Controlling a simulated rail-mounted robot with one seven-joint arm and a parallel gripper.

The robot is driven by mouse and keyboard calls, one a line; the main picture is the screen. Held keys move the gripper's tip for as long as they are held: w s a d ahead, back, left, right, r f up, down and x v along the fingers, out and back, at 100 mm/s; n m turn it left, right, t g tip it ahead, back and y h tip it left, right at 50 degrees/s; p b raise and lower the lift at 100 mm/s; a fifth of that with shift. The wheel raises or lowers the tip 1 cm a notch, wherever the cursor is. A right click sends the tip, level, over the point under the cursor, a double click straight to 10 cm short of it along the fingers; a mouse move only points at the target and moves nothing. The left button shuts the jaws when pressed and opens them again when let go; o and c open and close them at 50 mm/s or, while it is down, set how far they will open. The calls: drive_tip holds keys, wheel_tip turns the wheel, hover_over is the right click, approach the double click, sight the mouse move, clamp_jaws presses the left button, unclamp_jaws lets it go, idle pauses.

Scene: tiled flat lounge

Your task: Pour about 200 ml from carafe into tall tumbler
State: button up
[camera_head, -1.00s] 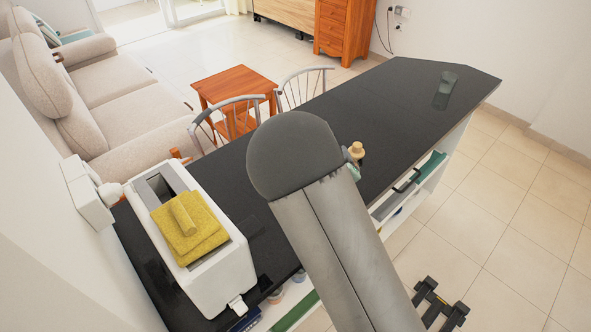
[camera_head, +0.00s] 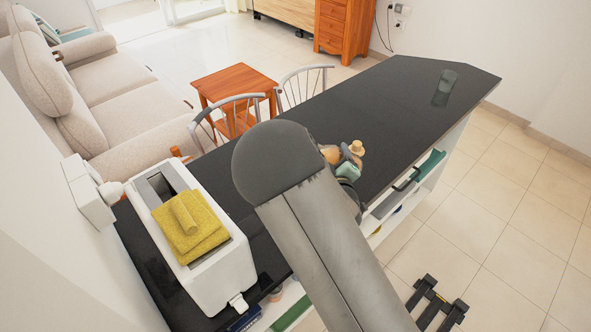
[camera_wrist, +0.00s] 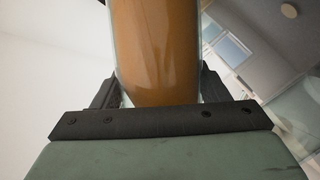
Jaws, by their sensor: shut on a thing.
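My gripper (camera_wrist: 157,90) is shut on the carafe (camera_wrist: 155,45), a clear glass vessel with orange-brown contents, seen between the black fingers in the wrist view. In the head view a small orange part of the carafe (camera_head: 330,153) shows past my arm, beside the green gripper body (camera_head: 347,172); the rest is hidden. I cannot tell its tilt. The tall tumbler (camera_head: 444,88), clear glass, stands at the far right end of the dark counter, well apart from my gripper. Its contents are too unclear to tell.
A beige knobbed object (camera_head: 357,148) is close to the gripper near the counter's edge. The counter between gripper and tumbler is clear. Chairs (camera_head: 305,80) stand behind.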

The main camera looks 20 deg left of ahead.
sight(337, 159)
drive_tip(key=shift+w+d+r+n, duration=0.1)
drive_tip(key=shift+d+n, duration=0.05)
drive_tip(key=shift+n, duration=0.15)
drive_tip(key=shift+w+d+r+n+t+p, duration=0.15)
drive_tip(key=shift+d+r+n+t+p, duration=0.05)
drive_tip(key=shift+r+n+t+p, duration=0.55)
idle(0.9)
drive_tip(key=shift+w+d+r+n, duration=0.1)
drive_tip(key=shift+n, duration=0.55)
idle(1.1)
drive_tip(key=shift+s+a+r+n+t+b, duration=0.15)
drive_tip(key=shift+r+n+t+b, duration=0.15)
drive_tip(key=shift+r+n, duration=0.1)
drive_tip(key=shift+s+a+r+n+t+b, duration=0.1)
drive_tip(key=shift+a+r+n+t+b, duration=0.05)
drive_tip(key=shift+r+n+b, duration=0.2)
idle(3.5)
